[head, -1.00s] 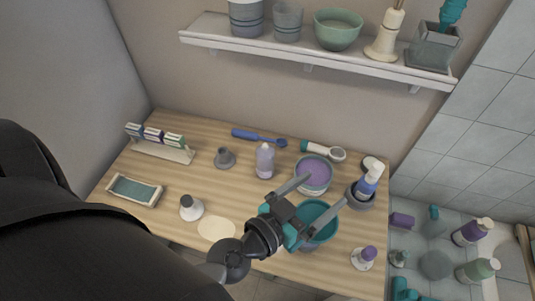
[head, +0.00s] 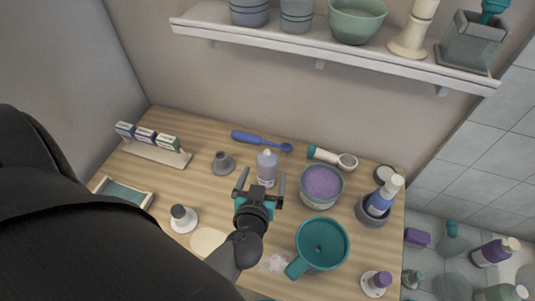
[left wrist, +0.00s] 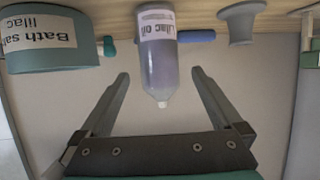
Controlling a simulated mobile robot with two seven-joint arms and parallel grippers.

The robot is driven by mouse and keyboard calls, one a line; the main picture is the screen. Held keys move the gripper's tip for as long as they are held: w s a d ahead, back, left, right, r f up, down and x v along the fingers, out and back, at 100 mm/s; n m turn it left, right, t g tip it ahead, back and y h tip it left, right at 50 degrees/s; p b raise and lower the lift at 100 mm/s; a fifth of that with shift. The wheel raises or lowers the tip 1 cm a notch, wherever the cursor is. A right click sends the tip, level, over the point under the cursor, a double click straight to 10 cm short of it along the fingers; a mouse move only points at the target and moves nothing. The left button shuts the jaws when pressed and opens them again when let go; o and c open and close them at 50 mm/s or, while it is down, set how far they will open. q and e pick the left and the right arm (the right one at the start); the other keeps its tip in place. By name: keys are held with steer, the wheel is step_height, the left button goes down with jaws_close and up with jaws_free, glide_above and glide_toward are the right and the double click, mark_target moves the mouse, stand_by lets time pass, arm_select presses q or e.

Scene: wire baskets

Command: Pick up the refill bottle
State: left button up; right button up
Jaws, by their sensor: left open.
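The refill bottle, a clear lilac bottle (head: 266,167) with a pale cap, stands upright on the wooden table. In the left wrist view, which is upside down, the bottle (left wrist: 158,62) shows a white "Lilac oil" label. My left gripper (head: 261,180) is open just in front of it. In the left wrist view the bottle lines up between the two fingers of the gripper (left wrist: 160,75), with no visible contact. I cannot tell how far the fingertips reach along its sides. My right gripper is not in view.
A jar of lilac bath salt (head: 321,202) stands close right of the bottle. A teal jug (head: 322,252) is at the front. A grey funnel-like piece (head: 223,162) is left. A wall shelf (head: 330,68) hangs behind.

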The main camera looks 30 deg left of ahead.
mark_target(265, 172)
arm_select(q)
steer(key=x, duration=0.3)
steer(key=shift+w+a+f+b, duration=0.1)
steer(key=shift+w+f+b, duration=0.05)
steer(key=shift+w+b, duration=0.2)
steer(key=shift+b+x, duration=1.3)
steer(key=shift+x, duration=1.25)
steer(key=shift+f, duration=0.2)
jaws_close()
steer(key=shift+r, duration=0.2)
steer(key=shift+r+p, duration=0.55)
step_height(265, 172, up, 19)
steer(key=p, duration=1)
steer(key=shift+p, duration=0.3)
